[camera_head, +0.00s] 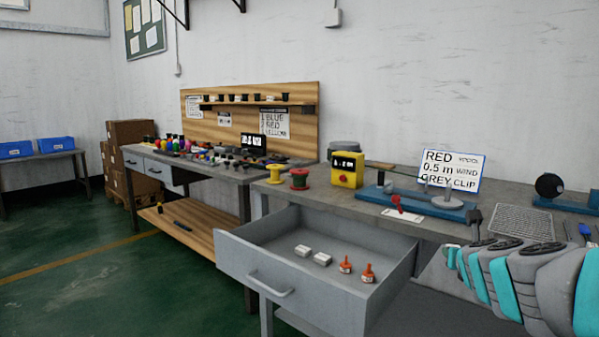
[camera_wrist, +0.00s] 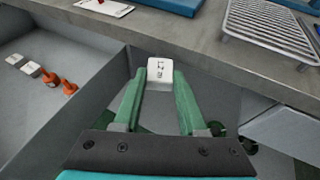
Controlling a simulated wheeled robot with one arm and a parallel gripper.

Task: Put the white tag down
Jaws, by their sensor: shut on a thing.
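My gripper (camera_wrist: 159,82) is shut on the white tag (camera_wrist: 159,71), a small white block with dark printed characters, held between the tips of its two green fingers. In the wrist view the tag is in the air in front of the bench edge, right of the open drawer (camera_wrist: 95,82). In the head view my gripper (camera_head: 452,257) is at the right, beside the drawer's right wall (camera_head: 395,283); the tag cannot be made out clearly there. Two similar white blocks (camera_head: 312,254) lie in the drawer.
Two orange pieces (camera_head: 357,268) stand in the drawer near the white blocks; the drawer floor has free room at its left and back. On the bench are a wire rack (camera_head: 520,223), a blue-based fixture (camera_head: 410,203), a yellow box (camera_head: 346,170), spools (camera_head: 299,179) and a sign (camera_head: 452,171).

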